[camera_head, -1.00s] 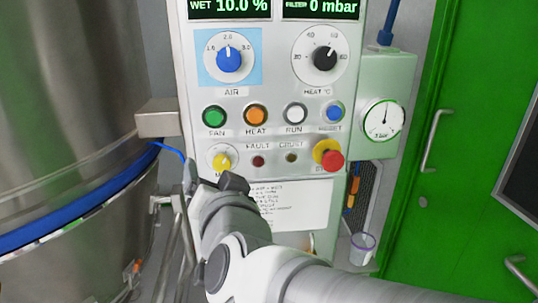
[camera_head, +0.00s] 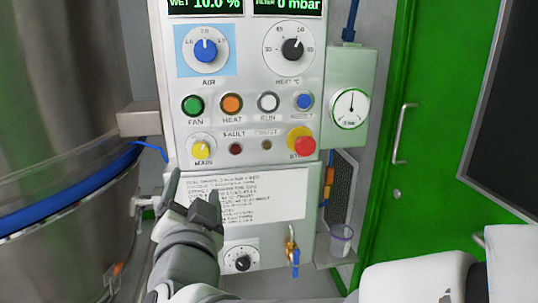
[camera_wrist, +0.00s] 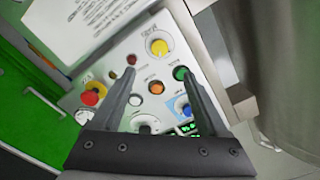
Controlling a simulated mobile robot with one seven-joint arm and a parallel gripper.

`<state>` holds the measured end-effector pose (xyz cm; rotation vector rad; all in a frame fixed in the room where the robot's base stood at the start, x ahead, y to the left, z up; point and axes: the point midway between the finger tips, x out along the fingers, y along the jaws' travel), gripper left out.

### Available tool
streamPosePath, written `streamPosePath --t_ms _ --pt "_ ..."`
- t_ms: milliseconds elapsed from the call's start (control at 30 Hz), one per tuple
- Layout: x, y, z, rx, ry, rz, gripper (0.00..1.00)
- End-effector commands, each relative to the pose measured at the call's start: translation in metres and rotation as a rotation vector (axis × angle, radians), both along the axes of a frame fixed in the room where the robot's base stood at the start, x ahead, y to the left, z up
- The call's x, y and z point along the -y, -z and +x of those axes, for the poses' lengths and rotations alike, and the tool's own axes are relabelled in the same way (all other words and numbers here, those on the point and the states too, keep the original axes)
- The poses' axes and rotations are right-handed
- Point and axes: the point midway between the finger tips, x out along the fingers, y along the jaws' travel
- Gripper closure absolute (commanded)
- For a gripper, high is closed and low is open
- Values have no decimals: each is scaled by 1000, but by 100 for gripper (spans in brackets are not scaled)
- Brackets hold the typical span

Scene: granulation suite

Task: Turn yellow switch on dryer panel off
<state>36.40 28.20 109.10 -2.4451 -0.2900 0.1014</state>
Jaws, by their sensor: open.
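The yellow switch (camera_head: 202,148) is a round knob marked MAIN at the lower left of the dryer panel (camera_head: 180,75). I cannot read its position surely. It also shows in the wrist view (camera_wrist: 158,46), upside down relative to the head view. My gripper (camera_head: 194,190) is open and empty, with its fingers pointing up just below the switch in the head view. In the wrist view its two fingers (camera_wrist: 155,76) frame the orange button and stand apart from the yellow switch, which lies beyond their tips.
Near the switch are a green FAN button (camera_head: 193,105), an orange HEAT button (camera_head: 231,104), a small red lamp (camera_head: 235,149) and a red stop button (camera_head: 305,146). A steel vessel (camera_head: 60,90) stands at the left. A green door (camera_head: 425,110) is at the right.

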Motion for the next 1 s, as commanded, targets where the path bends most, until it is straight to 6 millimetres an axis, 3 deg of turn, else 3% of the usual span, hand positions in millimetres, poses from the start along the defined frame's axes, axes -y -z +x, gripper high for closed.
streamPosePath --t_ms 400,600,800,1000 --pt "-21 3 90 -1 3 -1 23" --pt "-30 2 125 -1 0 -1 23" --pt "-34 1 142 -1 -1 -1 23" --pt "-34 0 145 -1 -1 -1 23"
